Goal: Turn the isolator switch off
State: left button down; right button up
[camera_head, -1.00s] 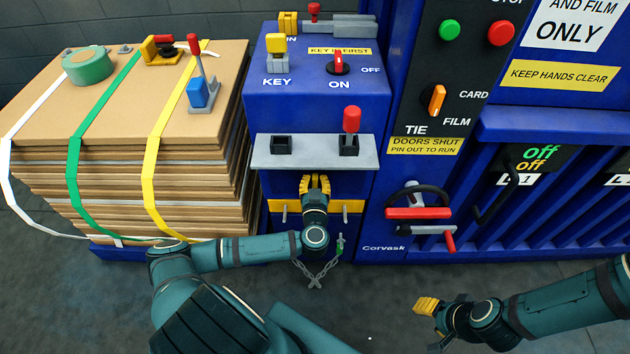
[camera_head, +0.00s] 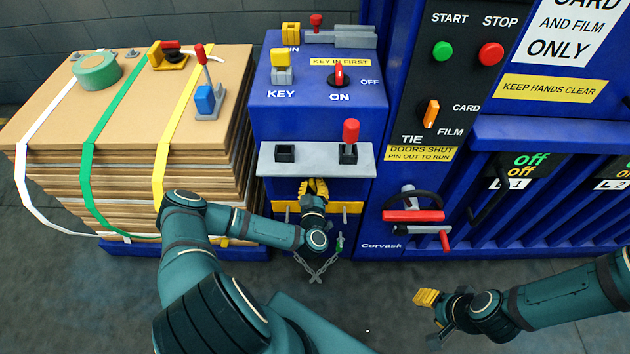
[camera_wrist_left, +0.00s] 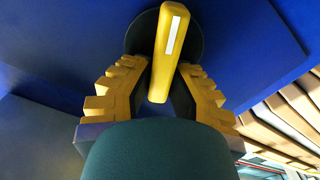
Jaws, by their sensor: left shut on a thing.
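My left gripper (camera_head: 313,187) is at the front of the blue cabinet (camera_head: 262,120), just under its grey shelf. In the left wrist view the left gripper (camera_wrist_left: 158,88) has its stepped yellow fingers on both sides of a yellow switch handle (camera_wrist_left: 168,50) with a white stripe, and is shut on it. The handle sits on a dark round base (camera_wrist_left: 190,35) on a blue face. No label shows beside it, and the head view hides it. A red knob (camera_head: 339,75) on the cabinet top points at neither side clearly, between ON and OFF lettering. My right gripper (camera_head: 427,298) is low at right, touching nothing.
The grey shelf (camera_head: 317,160) with a red-topped lever (camera_head: 350,140) overhangs the left gripper. A chain (camera_head: 316,268) hangs below it. Strapped cardboard (camera_head: 60,165) stands at left. A red-barred handwheel (camera_head: 413,215) is at right. Floor between the arms is clear.

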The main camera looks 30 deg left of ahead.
pick_arm(q)
jog(key=n, duration=0.4)
jog(key=shift+s+a+f+b, duration=0.1)
jog(key=shift+a+f+b, duration=0.05)
jog(key=shift+a+b, duration=0.2)
jog(key=shift+s+a+f+n+b, duration=0.1)
jog(key=shift+f+n+b, duration=0.3)
jog(key=shift+n, duration=1.15)
jog(key=shift+s+a+f+n+b, duration=0.1)
jog(key=shift+n+b, duration=0.65)
jog(key=shift+n, duration=0.75)
jog(key=shift+f+n+b, duration=0.25)
jog(key=shift+n+b, duration=0.3)
jog(key=shift+n, duration=1)
jog(key=c, duration=0.9)
grip_release()
